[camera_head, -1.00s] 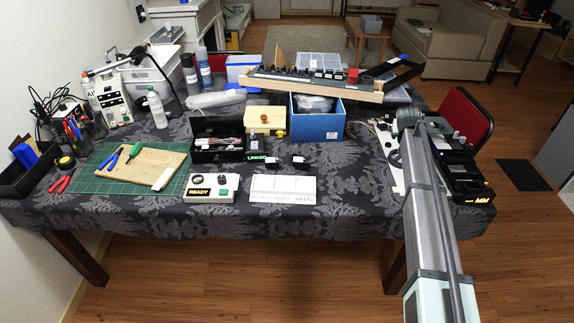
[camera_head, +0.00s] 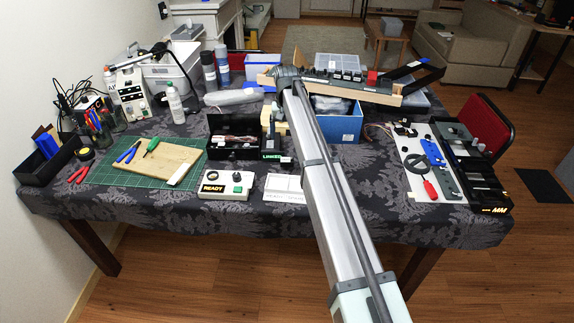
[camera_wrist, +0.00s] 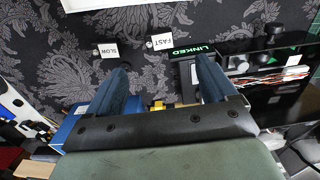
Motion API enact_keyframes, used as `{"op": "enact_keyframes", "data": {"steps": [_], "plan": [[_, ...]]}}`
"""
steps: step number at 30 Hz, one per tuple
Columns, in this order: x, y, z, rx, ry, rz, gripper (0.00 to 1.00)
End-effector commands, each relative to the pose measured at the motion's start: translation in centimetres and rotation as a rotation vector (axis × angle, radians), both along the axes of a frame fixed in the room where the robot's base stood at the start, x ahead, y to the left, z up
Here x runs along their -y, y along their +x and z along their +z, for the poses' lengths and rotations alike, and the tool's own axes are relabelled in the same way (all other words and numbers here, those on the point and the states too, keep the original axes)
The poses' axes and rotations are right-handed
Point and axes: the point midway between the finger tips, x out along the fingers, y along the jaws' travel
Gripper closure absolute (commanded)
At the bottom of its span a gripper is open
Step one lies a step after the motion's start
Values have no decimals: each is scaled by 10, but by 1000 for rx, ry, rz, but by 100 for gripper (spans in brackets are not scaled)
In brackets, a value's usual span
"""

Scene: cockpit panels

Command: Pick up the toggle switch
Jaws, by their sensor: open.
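In the wrist view two small white tags lie on the patterned cloth, a SLOW tag (camera_wrist: 110,51) and a FAST tag (camera_wrist: 160,42), each with a small metallic tip beside it. They may belong to toggle switches; dark bodies are hard to tell from the dark cloth. My gripper (camera_wrist: 163,65) is open and empty, its two blue-grey fingers spread apart. The FAST tag appears just beyond and between the fingertips, the SLOW tag near the left one. In the head view my gripper (camera_head: 270,132) hangs beside the black box, and my arm hides the table just right of it.
The black open box (camera_head: 232,150) with a green LINKED display is close to one fingertip. A blue box (camera_head: 345,128) stands behind my arm.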

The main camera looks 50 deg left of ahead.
Motion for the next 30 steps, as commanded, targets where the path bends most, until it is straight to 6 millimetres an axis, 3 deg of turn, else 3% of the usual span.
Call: {"op": "enact_keyframes", "data": {"steps": [5, 18, 26, 30], "plan": [[0, -1, -14, -4, -5, 2, 15], [0, 0, -81, -3, -3, 1, 15], [-1, 1, -93, -2, -2, 1, 15], [-3, 4, -110, -3, -3, 1, 15]]}}
